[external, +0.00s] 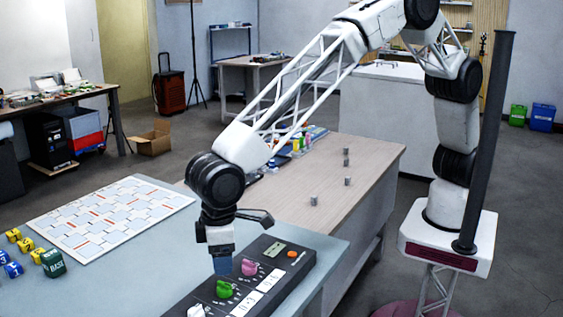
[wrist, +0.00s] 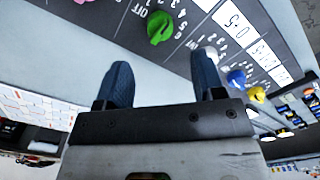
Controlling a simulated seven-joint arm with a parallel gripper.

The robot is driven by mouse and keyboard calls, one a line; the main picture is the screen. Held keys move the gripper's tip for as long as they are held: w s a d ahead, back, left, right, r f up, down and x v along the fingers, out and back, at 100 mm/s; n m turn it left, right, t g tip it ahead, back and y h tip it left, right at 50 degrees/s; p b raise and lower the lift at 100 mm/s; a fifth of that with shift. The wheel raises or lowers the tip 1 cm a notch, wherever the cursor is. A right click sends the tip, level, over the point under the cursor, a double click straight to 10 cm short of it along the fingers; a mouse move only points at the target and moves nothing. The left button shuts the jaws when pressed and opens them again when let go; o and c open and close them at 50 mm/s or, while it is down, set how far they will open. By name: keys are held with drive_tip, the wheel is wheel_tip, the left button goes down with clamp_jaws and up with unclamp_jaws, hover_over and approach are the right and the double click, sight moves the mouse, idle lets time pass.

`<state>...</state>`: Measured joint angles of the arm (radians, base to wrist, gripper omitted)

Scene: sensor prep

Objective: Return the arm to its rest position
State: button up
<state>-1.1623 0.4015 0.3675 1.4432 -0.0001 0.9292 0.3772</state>
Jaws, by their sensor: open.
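My gripper (external: 221,264) hangs at the end of my bent arm, fingers down, just above the dark control panel (external: 295,262) on the grey-blue table. In the wrist view, my two blue fingers (wrist: 163,85) stand apart with nothing between them. A green knob (wrist: 159,27) on the panel lies just beyond the gap between them in that view. The green knob (external: 224,289) also shows in the external view, close to the fingertips. I cannot tell whether the fingers touch it. My arm reaches left from its white base at the right.
A pink knob (external: 249,267) and a white knob (external: 196,311) flank the green one. A patterned board (external: 110,215), several lettered cubes (external: 22,240) and a green block (external: 53,263) lie left. Small grey cylinders (external: 314,200) stand on the wooden table (external: 370,165).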

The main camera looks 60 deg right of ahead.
idle(0.6)
drive_tip(key=w+d+r+m, duration=0.1)
drive_tip(key=w+d+r, duration=0.5)
drive_tip(key=d, duration=0.6)
drive_tip(key=w+d+r+m, duration=0.1)
drive_tip(key=w+d+r, duration=0.45)
drive_tip(key=d, duration=0.65)
drive_tip(key=w+d+r+m, duration=0.1)
drive_tip(key=w+d+r, duration=0.45)
drive_tip(key=d, duration=0.65)
drive_tip(key=s+d+r+m+t, duration=0.1)
drive_tip(key=d+r, duration=0.2)
drive_tip(key=d, duration=0.8)
drive_tip(key=s+d+r+m, duration=0.1)
drive_tip(key=s+d+r, duration=0.15)
drive_tip(key=d, duration=0.95)
drive_tip(key=s+d+f+m, duration=0.1)
drive_tip(key=s+d+m, duration=0.1)
drive_tip(key=s+d, duration=0.8)
drive_tip(key=s+d+m+t, duration=0.1)
drive_tip(key=s+d+m, duration=0.1)
drive_tip(key=s+d, duration=0.9)
drive_tip(key=d, duration=0.6)
drive_tip(key=shift+f+t, duration=0.3)
drive_tip(key=shift+f, duration=0.1)
